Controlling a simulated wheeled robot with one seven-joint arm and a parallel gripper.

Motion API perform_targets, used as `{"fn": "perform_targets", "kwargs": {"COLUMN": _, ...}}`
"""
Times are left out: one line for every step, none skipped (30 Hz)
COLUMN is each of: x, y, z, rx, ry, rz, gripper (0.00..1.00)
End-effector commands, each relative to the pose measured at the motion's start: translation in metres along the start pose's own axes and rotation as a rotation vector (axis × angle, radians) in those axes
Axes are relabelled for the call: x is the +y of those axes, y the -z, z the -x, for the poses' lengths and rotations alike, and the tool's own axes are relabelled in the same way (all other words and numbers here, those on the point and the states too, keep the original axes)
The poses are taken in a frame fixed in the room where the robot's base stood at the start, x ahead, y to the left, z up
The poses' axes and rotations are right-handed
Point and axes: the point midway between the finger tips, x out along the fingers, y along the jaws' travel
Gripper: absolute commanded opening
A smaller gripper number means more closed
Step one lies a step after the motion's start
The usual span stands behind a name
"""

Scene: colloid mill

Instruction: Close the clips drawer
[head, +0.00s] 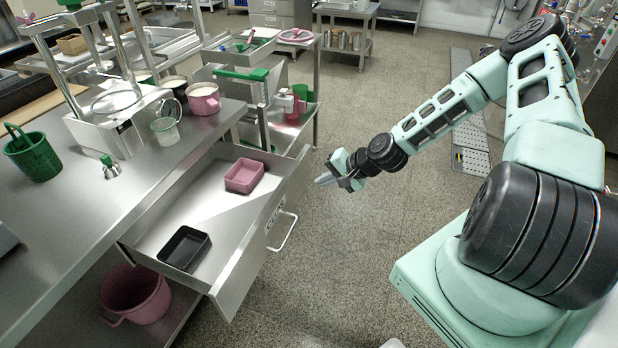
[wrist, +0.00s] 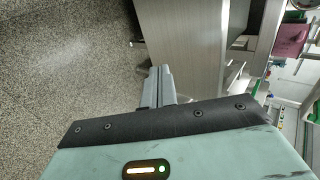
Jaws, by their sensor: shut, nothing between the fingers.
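The clips drawer (head: 262,225) is pulled far out of the steel bench in the head view. Its front carries a label, too blurred to read fully, and a bar handle (head: 284,232). A pink tray (head: 244,176) and a black tray (head: 185,248) lie inside it. My gripper (head: 318,181) is shut and empty, to the right of the drawer's far front corner, apart from the handle. In the wrist view my shut fingers (wrist: 158,84) point toward the drawer's grey front (wrist: 192,45), where part of the handle shows at its left edge.
The steel bench top (head: 200,130) holds a green bucket (head: 32,155), a pink pot (head: 203,98) and a mill stand. A pink bucket (head: 136,294) sits on the shelf below the drawer.

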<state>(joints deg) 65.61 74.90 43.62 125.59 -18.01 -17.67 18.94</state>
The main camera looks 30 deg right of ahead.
Motion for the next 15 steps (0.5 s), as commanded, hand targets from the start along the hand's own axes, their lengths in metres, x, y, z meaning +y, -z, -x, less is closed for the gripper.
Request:
{"fn": "perform_targets", "kwargs": {"x": 0.0, "y": -0.001, "z": -0.01, "rx": -0.003, "ry": 0.0, "rz": 0.0, "gripper": 0.0}}
{"fn": "perform_targets", "kwargs": {"x": -0.004, "y": -0.001, "z": -0.014, "rx": -0.001, "ry": 0.001, "rz": 0.003, "gripper": 0.0}}
{"fn": "perform_targets", "kwargs": {"x": -0.01, "y": -0.001, "z": -0.017, "rx": -0.001, "ry": 0.0, "rz": 0.003, "gripper": 0.0}}
{"fn": "perform_targets", "kwargs": {"x": -0.013, "y": -0.001, "z": -0.021, "rx": -0.001, "ry": 0.0, "rz": 0.003, "gripper": 0.0}}
{"fn": "perform_targets", "kwargs": {"x": -0.016, "y": -0.001, "z": -0.024, "rx": 0.0, "ry": 0.0, "rz": 0.003, "gripper": 0.0}}
{"fn": "perform_targets", "kwargs": {"x": -0.019, "y": -0.001, "z": -0.027, "rx": -0.001, "ry": 0.0, "rz": 0.002, "gripper": 0.0}}
{"fn": "perform_targets", "kwargs": {"x": -0.021, "y": -0.001, "z": -0.029, "rx": -0.001, "ry": 0.0, "rz": 0.002, "gripper": 0.0}}
{"fn": "perform_targets", "kwargs": {"x": -0.022, "y": -0.001, "z": -0.031, "rx": 0.0, "ry": -0.001, "rz": 0.001, "gripper": 0.0}}
{"fn": "perform_targets", "kwargs": {"x": -0.024, "y": 0.0, "z": -0.033, "rx": 0.0, "ry": -0.001, "rz": 0.0, "gripper": 0.0}}
{"fn": "perform_targets", "kwargs": {"x": -0.025, "y": 0.0, "z": -0.035, "rx": 0.0, "ry": -0.001, "rz": 0.0, "gripper": 0.0}}
{"fn": "perform_targets", "kwargs": {"x": -0.026, "y": -0.001, "z": -0.036, "rx": 0.0, "ry": -0.001, "rz": 0.0, "gripper": 0.0}}
{"fn": "perform_targets", "kwargs": {"x": -0.026, "y": -0.001, "z": -0.037, "rx": 0.0, "ry": -0.001, "rz": 0.0, "gripper": 0.0}}
{"fn": "perform_targets", "kwargs": {"x": -0.027, "y": -0.001, "z": -0.037, "rx": 0.0, "ry": -0.001, "rz": 0.0, "gripper": 0.0}}
{"fn": "perform_targets", "kwargs": {"x": -0.027, "y": -0.001, "z": -0.037, "rx": 0.0, "ry": -0.001, "rz": -0.001, "gripper": 0.0}}
{"fn": "perform_targets", "kwargs": {"x": -0.027, "y": -0.001, "z": -0.038, "rx": 0.0, "ry": -0.001, "rz": -0.001, "gripper": 0.0}}
